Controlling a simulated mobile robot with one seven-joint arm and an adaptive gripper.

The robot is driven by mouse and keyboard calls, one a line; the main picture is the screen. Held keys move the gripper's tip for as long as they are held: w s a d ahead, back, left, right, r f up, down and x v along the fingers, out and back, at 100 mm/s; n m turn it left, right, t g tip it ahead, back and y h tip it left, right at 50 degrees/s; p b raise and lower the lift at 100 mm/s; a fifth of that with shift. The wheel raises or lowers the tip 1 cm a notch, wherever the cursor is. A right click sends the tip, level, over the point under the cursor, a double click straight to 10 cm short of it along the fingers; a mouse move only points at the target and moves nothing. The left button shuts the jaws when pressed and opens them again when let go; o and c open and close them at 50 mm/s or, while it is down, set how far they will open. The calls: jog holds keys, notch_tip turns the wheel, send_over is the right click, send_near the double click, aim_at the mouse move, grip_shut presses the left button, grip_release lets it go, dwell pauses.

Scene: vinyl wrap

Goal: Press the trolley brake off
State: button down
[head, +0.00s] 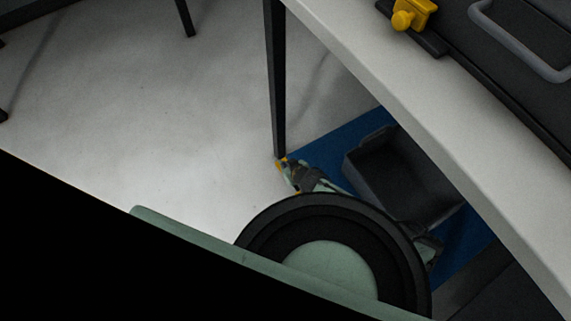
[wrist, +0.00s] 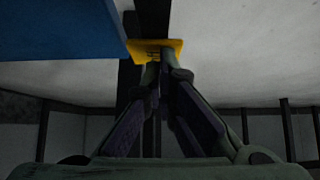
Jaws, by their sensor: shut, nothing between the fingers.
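The brake is a small yellow plate (wrist: 143,44) in the upper middle of the wrist view, by the corner of a blue deck (wrist: 55,30). In the head view a bit of yellow (head: 280,163) shows beside the blue deck (head: 325,145), near the foot of a black leg. My gripper (wrist: 159,68) is shut and empty. Its fingertips overlap the near edge of the yellow plate in the wrist view; I cannot tell whether they touch it. In the head view my gripper (head: 287,168) is down low by the yellow, and my arm hides part of the deck.
A dark grey bin (head: 400,175) sits on the blue deck. A white tabletop (head: 440,140) with a black leg (head: 275,80) stands over it. A yellow knob (head: 403,20) and a dark case (head: 520,50) with a grey handle are on top. Open floor (head: 150,110) lies left.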

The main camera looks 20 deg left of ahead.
jog(key=shift+w+a+f+b, duration=0.2)
jog(key=shift+f+b, duration=0.15)
jog(key=shift+f, duration=0.05)
dwell(0.5)
